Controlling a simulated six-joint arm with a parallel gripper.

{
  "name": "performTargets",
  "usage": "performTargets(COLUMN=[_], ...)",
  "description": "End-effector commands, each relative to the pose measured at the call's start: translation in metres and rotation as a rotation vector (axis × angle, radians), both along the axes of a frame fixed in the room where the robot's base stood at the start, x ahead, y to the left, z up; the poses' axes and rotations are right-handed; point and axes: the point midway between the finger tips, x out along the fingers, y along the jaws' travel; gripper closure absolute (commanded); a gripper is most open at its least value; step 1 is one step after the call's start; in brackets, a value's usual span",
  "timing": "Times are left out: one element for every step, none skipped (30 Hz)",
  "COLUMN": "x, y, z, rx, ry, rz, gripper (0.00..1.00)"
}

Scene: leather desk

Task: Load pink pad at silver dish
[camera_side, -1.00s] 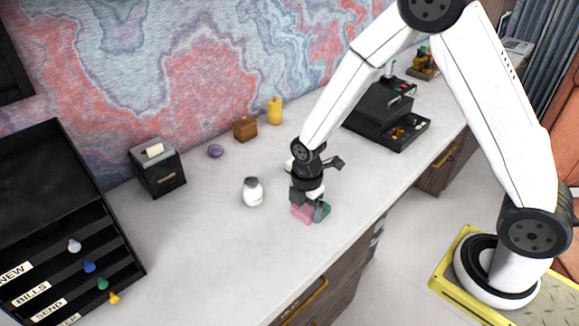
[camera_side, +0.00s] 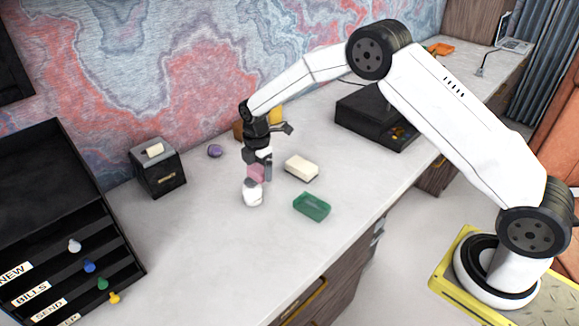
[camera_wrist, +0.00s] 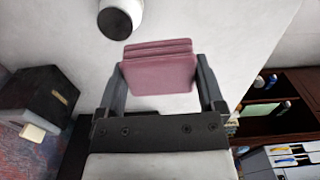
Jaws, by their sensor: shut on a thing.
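My gripper (camera_side: 258,168) is shut on the pink pad (camera_side: 256,174), a small layered block held above the desk. In the wrist view the pad (camera_wrist: 158,68) sits between both fingers. A white jar with a dark top (camera_wrist: 120,18) shows just beyond the pad in the wrist view. In the side view the jar (camera_side: 252,196) is below the pad and partly overlapped by it; I cannot tell if they touch. I cannot make out a silver dish in either view.
A green block or tray (camera_side: 312,207) and a cream block (camera_side: 301,168) lie to the right. A black box (camera_side: 157,166), a purple lump (camera_side: 215,151) and a black letter rack (camera_side: 70,240) stand left. The front middle of the desk (camera_side: 215,255) is clear.

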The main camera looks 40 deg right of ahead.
Motion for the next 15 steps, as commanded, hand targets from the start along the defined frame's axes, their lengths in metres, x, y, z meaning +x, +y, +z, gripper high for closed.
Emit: performTargets(x=[0.008,0.012,0.017,0.02,0.024,0.029,0.032,0.035,0.039,0.041,0.044,0.046,0.048,0.05,0.052], y=[-0.001,-0.002,-0.003,-0.003,-0.004,-0.005,-0.006,-0.006,-0.007,-0.008,-0.008,-0.009,-0.009,-0.01,-0.01], z=[0.0,0.001,0.002,0.003,0.003,0.004,0.005,0.005,0.006,0.007,0.007,0.008,0.008,0.009,0.009], rx=[0.0,0.0,0.0,0.0,0.0,0.0,0.0,0.0,0.0,0.0,0.0,0.0,0.0,0.0,0.0], ry=[-0.002,-0.002,-0.002,-0.002,-0.002,-0.001,-0.002,-0.002,-0.001,-0.002,-0.002,0.0,-0.001,-0.001,-0.001], rz=[-0.001,0.0,0.0,0.0,0.0,0.001,0.001,0.001,0.001,0.001,0.001,0.001,0.001,0.0,0.0], gripper=[0.6,0.6,0.6,0.6,0.6,0.6,0.6,0.6,0.6,0.6,0.6,0.6,0.6,0.6,0.6])
